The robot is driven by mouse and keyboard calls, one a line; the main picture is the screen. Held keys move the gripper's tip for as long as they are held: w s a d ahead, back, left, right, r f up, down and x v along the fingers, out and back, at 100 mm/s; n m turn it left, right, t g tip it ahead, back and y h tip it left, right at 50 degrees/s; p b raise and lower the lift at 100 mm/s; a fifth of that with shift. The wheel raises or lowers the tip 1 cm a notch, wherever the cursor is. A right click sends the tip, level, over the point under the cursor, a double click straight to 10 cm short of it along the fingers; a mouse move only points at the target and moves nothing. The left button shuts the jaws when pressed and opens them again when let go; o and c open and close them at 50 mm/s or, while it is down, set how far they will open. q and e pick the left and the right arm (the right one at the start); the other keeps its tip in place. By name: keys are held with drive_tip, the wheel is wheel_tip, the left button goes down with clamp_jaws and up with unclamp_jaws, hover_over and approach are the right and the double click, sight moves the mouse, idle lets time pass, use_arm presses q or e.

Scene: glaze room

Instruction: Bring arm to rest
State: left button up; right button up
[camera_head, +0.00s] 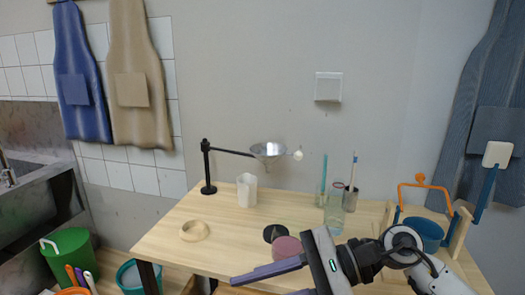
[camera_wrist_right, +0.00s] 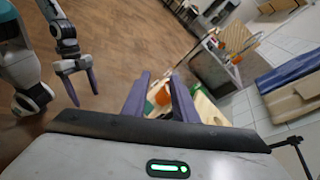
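My right arm comes in from the lower right in the head view. Its gripper (camera_head: 258,289) points left over the near edge of the wooden table (camera_head: 225,222). In the right wrist view the two purple fingers of this gripper (camera_wrist_right: 160,75) stand apart with nothing held between them. My left gripper (camera_wrist_right: 81,86) shows at the upper left of the right wrist view, hanging over the brown floor with its fingers apart and empty. The left arm is not in the head view.
On the table are a funnel (camera_head: 268,150) on a black stand (camera_head: 207,170), a white cup (camera_head: 246,190), a wooden ring (camera_head: 194,230), a pink round item (camera_head: 288,246), a glass bottle (camera_head: 334,212) and a blue pot (camera_head: 424,234). A green bucket (camera_head: 70,258) stands at left.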

drive_tip(key=w+d+f+n+t+h, duration=0.2)
drive_tip(key=d+f+n+t, duration=0.15)
drive_tip(key=n+t, duration=0.45)
drive_tip(key=w+d+f+n+t+h, duration=0.1)
drive_tip(key=d+f+n+t, duration=0.3)
drive_tip(key=n, duration=0.8)
drive_tip(key=w+d+f+n+t+h, duration=0.25)
drive_tip(key=f+n+t, duration=0.3)
drive_tip(key=n, duration=0.55)
drive_tip(key=s+d+f+m+g+h, duration=0.3)
drive_tip(key=s+d+f+m+g, duration=0.1)
drive_tip(key=s+f+m, duration=0.4)
drive_tip(key=s+d+f+m+g+h, duration=0.3)
drive_tip(key=s+f+m, duration=0.6)
drive_tip(key=s+f, duration=0.4)
wheel_tip(320, 180, down, 4)
drive_tip(key=shift+d+f+m+g, duration=0.1)
drive_tip(key=shift+d+m+g, duration=0.3)
drive_tip(key=shift+d, duration=0.3)
drive_tip(key=shift+h, duration=0.25)
